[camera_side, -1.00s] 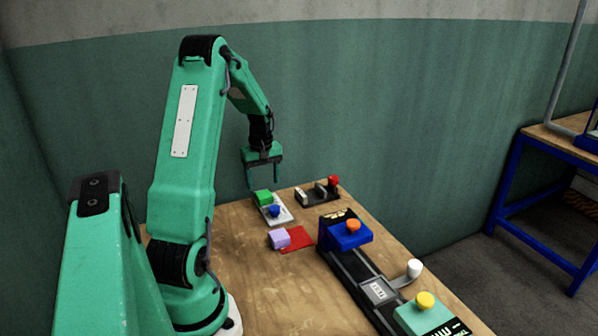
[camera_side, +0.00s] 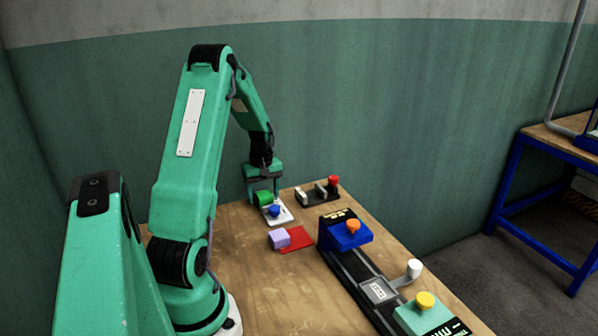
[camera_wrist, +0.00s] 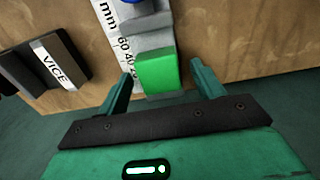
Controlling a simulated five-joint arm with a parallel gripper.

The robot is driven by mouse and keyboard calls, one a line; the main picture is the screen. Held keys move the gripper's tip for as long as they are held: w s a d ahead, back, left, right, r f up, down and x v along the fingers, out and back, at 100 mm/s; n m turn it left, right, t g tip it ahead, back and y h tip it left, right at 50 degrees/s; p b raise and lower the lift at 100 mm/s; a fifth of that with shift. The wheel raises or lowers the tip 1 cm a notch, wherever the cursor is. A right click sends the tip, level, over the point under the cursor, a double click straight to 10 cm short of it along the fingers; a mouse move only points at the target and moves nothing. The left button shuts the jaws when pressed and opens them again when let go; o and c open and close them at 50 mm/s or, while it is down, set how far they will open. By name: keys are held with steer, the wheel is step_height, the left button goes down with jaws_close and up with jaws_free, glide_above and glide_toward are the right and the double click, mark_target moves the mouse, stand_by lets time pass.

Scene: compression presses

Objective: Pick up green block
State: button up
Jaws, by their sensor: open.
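The green block (camera_side: 263,199) sits at the far end of a small white scale-marked device with a blue knob, near the far edge of the table. In the wrist view the green block (camera_wrist: 157,71) lies between and just beyond the fingertips, beside a grey jaw piece (camera_wrist: 148,33). My gripper (camera_side: 264,196) is open, pointing down at the block with its fingers around it in the side view. In the wrist view my gripper (camera_wrist: 163,72) has one finger on each side of the block, with gaps visible. Whether a finger touches it is unclear.
A black vice (camera_side: 318,195) with a red knob stands close to the right. A lilac block (camera_side: 279,238) and a red square (camera_side: 297,238) lie in front. A blue-headed press (camera_side: 345,235) occupies the table's right side. The near left tabletop is clear.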

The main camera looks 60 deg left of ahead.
mark_target(264, 193)
steer(key=c, duration=1.1)
steer(key=shift+r, duration=0.1)
steer(key=shift+r, duration=0.45)
step_height(264, 193, up, 3)
steer(key=shift+r, duration=0.1)
steer(key=w+d+r, duration=0.1)
steer(key=d+r, duration=0.1)
steer(key=d, duration=0.1)
steer(key=w+d+r, duration=0.2)
steer(key=d, duration=0.2)
steer(key=w+d+r, duration=0.1)
steer(key=d+r, duration=0.1)
steer(key=d, duration=0.1)
steer(key=shift+w+d+r, duration=0.25)
steer(key=shift+d+r, duration=0.15)
steer(key=shift+w+a, duration=0.1)
